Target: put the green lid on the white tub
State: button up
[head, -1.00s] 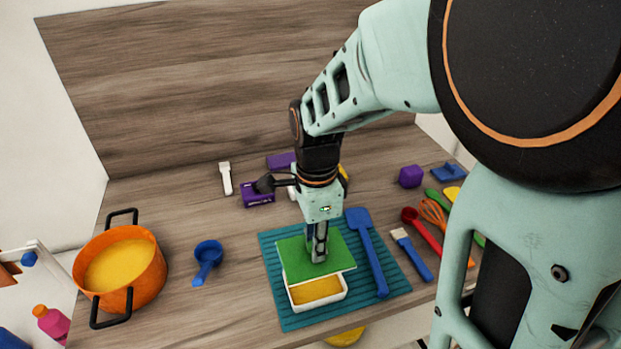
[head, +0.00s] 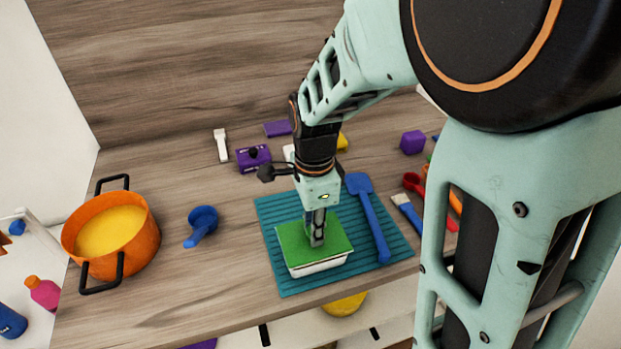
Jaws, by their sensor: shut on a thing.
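The green lid (head: 294,245) lies over the top of the white tub (head: 320,266) in the head view and covers its opening. The tub's white front wall shows below the lid's front edge. I cannot tell whether the lid is pressed down all round. My gripper (head: 317,243) points down at the middle of the lid and is shut on it; the exact grip is hard to see. The tub stands on a teal ribbed mat (head: 277,211).
A blue spatula (head: 370,222) lies on the mat right of the tub. A blue scoop (head: 202,222) and an orange pot (head: 112,236) with yellow contents stand left. Purple boxes (head: 252,157) lie behind. The counter's front edge is close to the mat.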

jog(key=shift+f+b, duration=0.75)
jog(key=shift+f, duration=0.35)
dwell(0.7)
jog(key=o, duration=0.7)
jog(key=shift+c, duration=0.2)
jog(key=o, duration=0.6)
jog(key=shift+c, duration=0.2)
jog(key=shift+r, duration=0.1)
notch_tip(320, 180, up, 8)
jog(key=p, duration=0.7)
